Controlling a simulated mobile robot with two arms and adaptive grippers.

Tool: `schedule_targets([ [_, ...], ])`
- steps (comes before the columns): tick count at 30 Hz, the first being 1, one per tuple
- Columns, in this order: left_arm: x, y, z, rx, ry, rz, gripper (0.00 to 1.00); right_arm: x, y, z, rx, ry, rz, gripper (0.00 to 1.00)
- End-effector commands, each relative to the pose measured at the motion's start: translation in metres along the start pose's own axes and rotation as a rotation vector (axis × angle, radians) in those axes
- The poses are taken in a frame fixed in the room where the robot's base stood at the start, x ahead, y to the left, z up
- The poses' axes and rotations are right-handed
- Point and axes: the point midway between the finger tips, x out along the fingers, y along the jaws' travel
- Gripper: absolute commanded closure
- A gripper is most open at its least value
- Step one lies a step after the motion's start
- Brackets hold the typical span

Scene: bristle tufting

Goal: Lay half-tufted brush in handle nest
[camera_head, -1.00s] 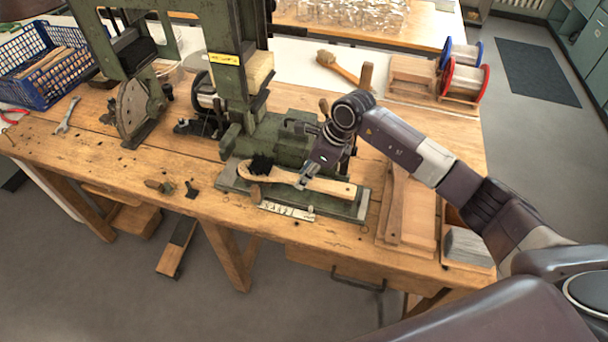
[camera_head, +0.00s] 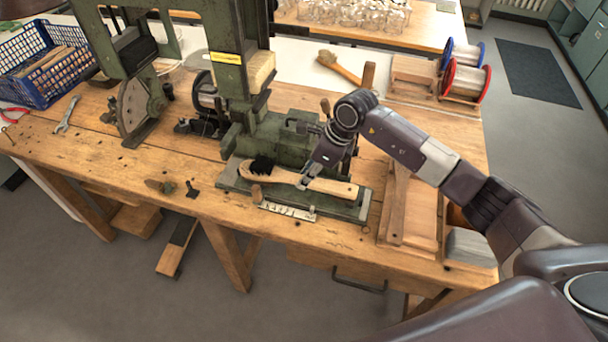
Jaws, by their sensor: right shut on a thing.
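The half-tufted brush (camera_head: 332,187) has a pale wooden handle pointing right and a patch of black bristles on its head at the left. It lies along the green metal plate (camera_head: 345,208) at the foot of the green machine. My right gripper (camera_head: 304,182) reaches down from the upper right and is shut on the brush near its neck. The handle nest is not clearly distinguishable; the brush and gripper cover that part of the plate. I cannot tell whether the brush touches the plate. My left gripper is not in view.
The green machine column (camera_head: 232,75) rises just behind the brush. A small ruled strip (camera_head: 287,211) lies at the plate's front edge. Wooden boards (camera_head: 408,210) lie to the right. Another brush (camera_head: 338,67) lies behind, and a blue crate (camera_head: 45,75) stands far left.

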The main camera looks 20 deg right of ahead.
Motion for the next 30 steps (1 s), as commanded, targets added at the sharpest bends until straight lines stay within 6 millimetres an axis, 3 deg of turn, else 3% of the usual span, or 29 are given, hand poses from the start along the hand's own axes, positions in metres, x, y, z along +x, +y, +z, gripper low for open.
schedule_targets([
  [1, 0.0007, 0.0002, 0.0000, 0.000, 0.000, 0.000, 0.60, 0.0050, -0.0009, -0.0138, 0.020, 0.026, 0.005, 1.00],
  [7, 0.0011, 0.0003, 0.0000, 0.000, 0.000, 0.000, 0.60, 0.0051, -0.0011, -0.0139, 0.020, 0.026, 0.004, 1.00],
  [8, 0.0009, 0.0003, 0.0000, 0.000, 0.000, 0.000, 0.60, 0.0050, -0.0012, -0.0138, 0.020, 0.026, 0.004, 0.73],
  [12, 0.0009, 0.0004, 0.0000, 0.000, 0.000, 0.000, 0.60, 0.0049, -0.0012, -0.0138, 0.020, 0.026, 0.004, 0.58],
  [19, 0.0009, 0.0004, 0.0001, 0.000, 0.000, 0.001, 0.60, 0.0051, -0.0012, -0.0142, 0.020, 0.027, 0.004, 0.55],
  [23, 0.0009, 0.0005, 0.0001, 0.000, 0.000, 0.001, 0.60, 0.0051, -0.0012, -0.0141, 0.020, 0.026, 0.004, 0.41],
  [30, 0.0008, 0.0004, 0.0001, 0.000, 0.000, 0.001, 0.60, 0.0049, -0.0012, -0.0141, 0.020, 0.026, 0.004, 0.41],
])
